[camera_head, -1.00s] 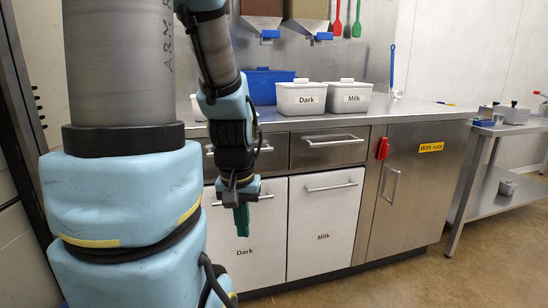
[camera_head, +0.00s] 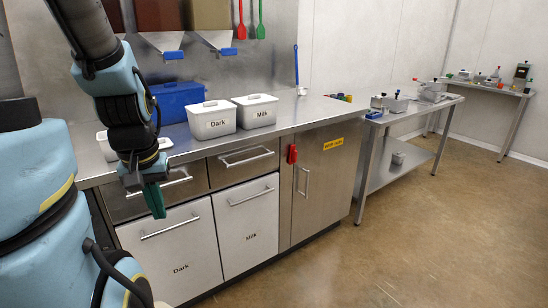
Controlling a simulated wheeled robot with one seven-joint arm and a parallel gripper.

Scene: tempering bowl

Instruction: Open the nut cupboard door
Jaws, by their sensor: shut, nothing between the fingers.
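The nut cupboard door (camera_head: 325,176) is a closed steel door at the right end of the counter. It has a yellow label (camera_head: 333,144) near its top, too small to read surely. A vertical bar handle (camera_head: 303,182) is on its left side. A red piece (camera_head: 292,154), perhaps a latch, sits at the door's upper left, above the handle. My gripper (camera_head: 157,212) points down in front of the Dark and drawer fronts at the left, well away from the cupboard. Its green fingers are shut and empty.
White bins marked Dark (camera_head: 212,120) and Milk (camera_head: 255,111) stand on the counter (camera_head: 310,108). White fronts marked Dark (camera_head: 178,250) and Milk (camera_head: 248,222) are below. A steel side table (camera_head: 405,120) stands to the right. The floor (camera_head: 400,240) before the cupboard is clear.

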